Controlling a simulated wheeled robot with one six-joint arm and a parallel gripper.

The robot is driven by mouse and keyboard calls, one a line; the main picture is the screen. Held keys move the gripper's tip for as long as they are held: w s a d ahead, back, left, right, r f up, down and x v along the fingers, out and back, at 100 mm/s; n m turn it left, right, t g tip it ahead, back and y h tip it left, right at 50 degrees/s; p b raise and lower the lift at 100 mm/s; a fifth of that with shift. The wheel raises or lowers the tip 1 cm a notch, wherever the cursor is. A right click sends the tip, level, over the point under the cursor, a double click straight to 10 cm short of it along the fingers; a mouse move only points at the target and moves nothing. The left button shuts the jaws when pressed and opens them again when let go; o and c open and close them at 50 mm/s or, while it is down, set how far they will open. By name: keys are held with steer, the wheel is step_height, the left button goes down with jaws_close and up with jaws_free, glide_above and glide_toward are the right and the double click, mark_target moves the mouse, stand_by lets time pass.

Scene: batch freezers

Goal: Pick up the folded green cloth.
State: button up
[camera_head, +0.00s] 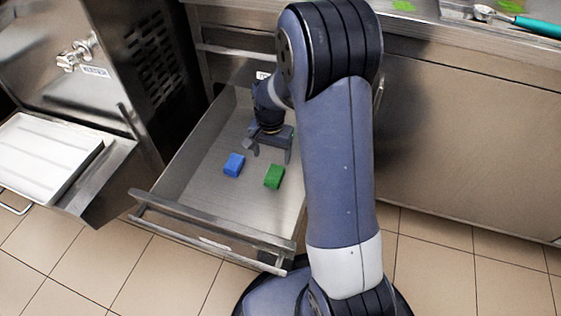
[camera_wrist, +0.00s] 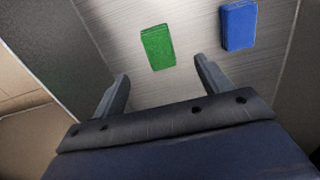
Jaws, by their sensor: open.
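The folded green cloth (camera_head: 274,176) lies flat on the floor of an open metal drawer, toward its front right. It also shows in the wrist view (camera_wrist: 158,47), ahead of the fingertips and roughly between their lines. My gripper (camera_head: 268,154) is inside the drawer, behind the cloth and apart from it. In the wrist view my gripper (camera_wrist: 160,70) has its two fingers wide apart with nothing between them.
A folded blue cloth (camera_head: 234,164) lies in the drawer left of the green one. The drawer (camera_head: 213,243) has raised metal walls and a front handle bar. A white tray (camera_head: 45,158) stands at left. Green pieces and a teal-handled tool (camera_head: 538,26) lie on the counter.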

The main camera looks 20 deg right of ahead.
steer(key=b, duration=0.2)
glide_above(274, 173)
steer(key=f, duration=0.5)
steer(key=shift+s+a+f, duration=0.2)
steer(key=shift+a+f, duration=0.05)
steer(key=f+b, duration=0.2)
steer(key=f, duration=0.1)
steer(key=f+b, duration=0.1)
steer(key=f, duration=0.1)
steer(key=shift+w+d+f, duration=0.1)
steer(key=shift+d, duration=0.15)
steer(key=shift+c, duration=0.3)
steer(key=c, duration=1)
step_height(274, 173, up, 10)
steer(key=p, duration=0.4)
